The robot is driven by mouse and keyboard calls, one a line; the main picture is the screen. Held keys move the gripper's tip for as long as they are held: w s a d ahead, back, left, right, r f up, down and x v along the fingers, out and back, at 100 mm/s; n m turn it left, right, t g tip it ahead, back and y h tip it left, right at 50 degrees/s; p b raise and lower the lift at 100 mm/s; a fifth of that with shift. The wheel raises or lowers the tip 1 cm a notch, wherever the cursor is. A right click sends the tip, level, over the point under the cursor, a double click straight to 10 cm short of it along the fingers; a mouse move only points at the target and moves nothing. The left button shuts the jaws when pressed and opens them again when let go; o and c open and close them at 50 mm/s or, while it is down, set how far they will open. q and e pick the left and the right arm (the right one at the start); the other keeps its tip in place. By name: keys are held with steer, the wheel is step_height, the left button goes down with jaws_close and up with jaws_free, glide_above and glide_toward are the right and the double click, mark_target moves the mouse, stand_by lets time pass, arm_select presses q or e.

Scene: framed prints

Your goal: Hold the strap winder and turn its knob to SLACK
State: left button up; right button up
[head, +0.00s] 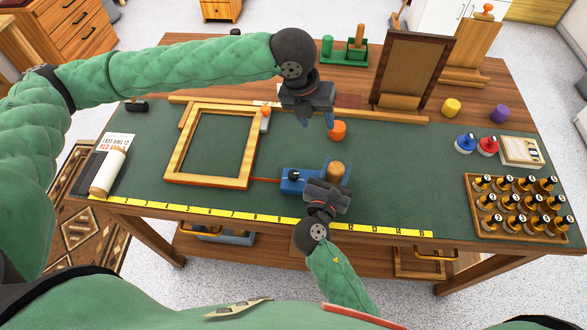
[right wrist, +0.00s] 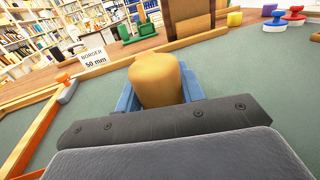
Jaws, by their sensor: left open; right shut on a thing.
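The strap winder is a blue block (head: 292,180) with a dark round knob (head: 293,175) on its left part and a wooden post (head: 336,171) at its right end. Which setting the knob points to is too small to read. My right gripper (head: 328,192) is shut on the strap winder at its right end. In the right wrist view the wooden post (right wrist: 158,80) stands in front of the gripper, with blue body (right wrist: 128,100) around its base; the fingertips are hidden. My left gripper (head: 317,122) is open and empty above the mat, beyond the winder.
A yellow ruler strip (head: 230,213) runs along the front edge. A bottle rack (head: 515,232) stands at right.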

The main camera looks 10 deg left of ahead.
mark_target(293, 174)
arm_select(q)
steer(key=s+a+f+m+g+y, duration=0.1)
steer(key=s+a+f+m+y, duration=0.15)
steer(key=s+a+m, duration=0.25)
steer(key=shift+y, duration=0.35)
steer(key=f, duration=1.1)
steer(key=shift+s+d+f, duration=0.25)
steer(key=shift+f, duration=0.15)
steer(key=c, duration=1)
